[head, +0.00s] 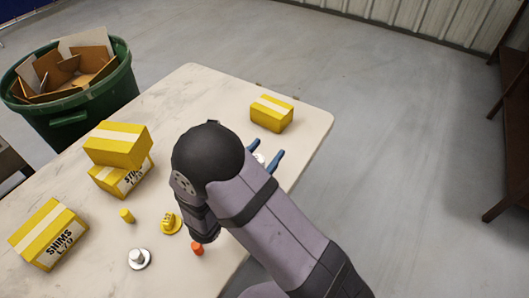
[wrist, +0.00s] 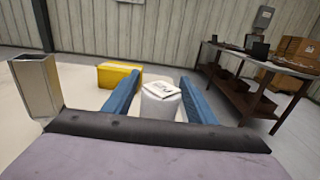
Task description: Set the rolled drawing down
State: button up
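My gripper (wrist: 159,76) has two blue fingers set apart over the table, and it also shows beyond my arm in the head view (head: 268,152). A white, round-sided thing (wrist: 161,105) with dark print on its top stands between the fingers in the wrist view. It could be the rolled drawing, but I cannot tell for sure. Only a small white part (head: 259,158) shows between the fingers in the head view. Whether the fingers touch it is unclear. No other roll of paper shows. My arm hides part of the table.
The pale table (head: 190,95) bears a yellow box (head: 271,113) near the far right corner and several yellow boxes at left. Small yellow, white and orange items lie near my arm. A metal square holder (wrist: 36,88) stands left in the wrist view. A green bin (head: 85,105) stands beyond.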

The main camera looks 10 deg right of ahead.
jog(key=shift+r, duration=0.15)
jog(key=b+v, duration=0.1)
jog(key=v, duration=1.1)
jog(key=shift+r, duration=0.1)
